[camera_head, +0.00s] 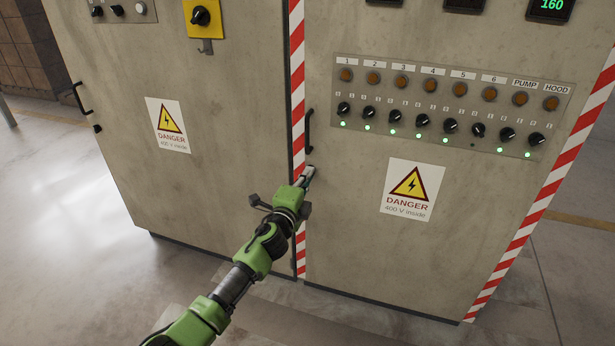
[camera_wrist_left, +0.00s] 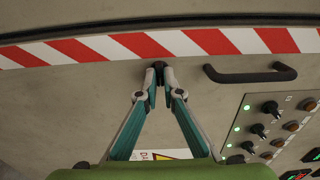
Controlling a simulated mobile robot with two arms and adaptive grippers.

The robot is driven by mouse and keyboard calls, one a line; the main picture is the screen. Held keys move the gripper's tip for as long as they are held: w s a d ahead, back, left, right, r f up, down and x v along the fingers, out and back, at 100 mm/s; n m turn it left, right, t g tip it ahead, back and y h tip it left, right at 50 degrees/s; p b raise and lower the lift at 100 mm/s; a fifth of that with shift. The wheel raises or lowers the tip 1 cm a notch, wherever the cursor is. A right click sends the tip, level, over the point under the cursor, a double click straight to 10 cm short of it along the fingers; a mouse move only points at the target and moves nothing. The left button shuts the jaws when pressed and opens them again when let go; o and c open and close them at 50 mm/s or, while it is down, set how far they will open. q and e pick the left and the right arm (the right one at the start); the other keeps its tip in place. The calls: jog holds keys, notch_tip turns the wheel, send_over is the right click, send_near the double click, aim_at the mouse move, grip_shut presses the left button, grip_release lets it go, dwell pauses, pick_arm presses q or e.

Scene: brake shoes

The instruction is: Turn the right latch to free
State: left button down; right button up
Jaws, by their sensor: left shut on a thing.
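The right latch is a small black knob on the right cabinet door, just below that door's black handle (camera_head: 309,131). In the left wrist view the latch (camera_wrist_left: 158,65) shows between my fingertips, close to the red-and-white striped edge. My left gripper (camera_head: 310,174) reaches up to it from below in the head view. In the left wrist view my left gripper (camera_wrist_left: 158,72) is shut on the latch, with a fingertip on each side. In the head view the gripper hides the latch, and its exact angle is hard to tell. My right gripper is in no view.
The handle (camera_wrist_left: 250,74) is close beside the fingers in the left wrist view. A panel of knobs and lamps (camera_head: 450,110) and a danger sign (camera_head: 412,190) are on the right door. The left door has its own handle (camera_head: 82,98) and latch (camera_head: 97,128). The floor at left is clear.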

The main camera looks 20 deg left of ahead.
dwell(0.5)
pick_arm(q)
jog(key=c, duration=2.2)
grip_release()
jog(key=shift+d, duration=0.1)
jog(key=s, duration=1.2)
jog(key=shift+a, duration=0.25)
